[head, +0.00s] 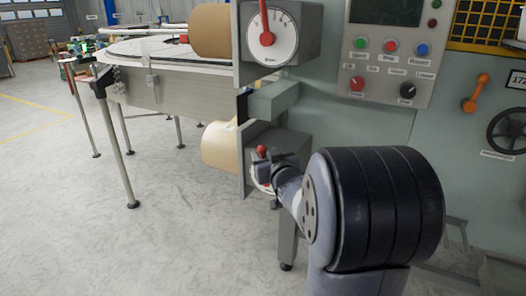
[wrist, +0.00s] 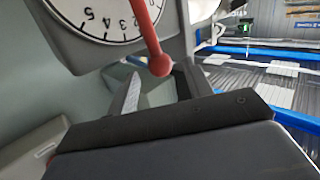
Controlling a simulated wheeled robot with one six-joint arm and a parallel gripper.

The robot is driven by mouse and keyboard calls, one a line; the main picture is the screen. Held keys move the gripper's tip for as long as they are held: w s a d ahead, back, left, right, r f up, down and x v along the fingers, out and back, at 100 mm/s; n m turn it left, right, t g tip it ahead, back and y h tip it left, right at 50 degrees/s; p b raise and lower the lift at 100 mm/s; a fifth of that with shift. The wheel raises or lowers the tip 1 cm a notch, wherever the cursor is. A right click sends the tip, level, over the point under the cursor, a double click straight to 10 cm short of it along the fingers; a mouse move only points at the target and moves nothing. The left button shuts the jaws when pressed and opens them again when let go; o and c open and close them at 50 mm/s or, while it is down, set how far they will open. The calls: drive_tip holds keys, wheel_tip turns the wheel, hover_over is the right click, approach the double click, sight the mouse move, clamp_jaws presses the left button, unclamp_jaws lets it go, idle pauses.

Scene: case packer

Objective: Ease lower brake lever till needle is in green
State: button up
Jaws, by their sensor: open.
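The lower brake lever is red with a ball knob (head: 262,149); it also shows in the wrist view (wrist: 160,66), hanging across a white numbered dial (wrist: 98,16). In the head view most of that lower dial is hidden behind my gripper (head: 270,165). My gripper is open, and in the wrist view its fingers (wrist: 157,88) lie just below the knob, one to each side. I cannot tell whether either finger touches it. No green zone or separate needle can be made out on the lower dial.
The upper brake dial (head: 270,38) with its own red lever (head: 266,25) sits above. Tan rolls (head: 218,148) stick out left of the brake housings. A button panel (head: 388,55) and black handwheel (head: 508,131) are at right.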

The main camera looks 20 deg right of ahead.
drive_tip(key=s, duration=0.6)
drive_tip(key=shift+s+a+r, duration=0.25)
drive_tip(key=shift+s+a, duration=0.05)
drive_tip(key=shift+a, duration=0.1)
drive_tip(key=shift+c, duration=0.3)
idle(0.9)
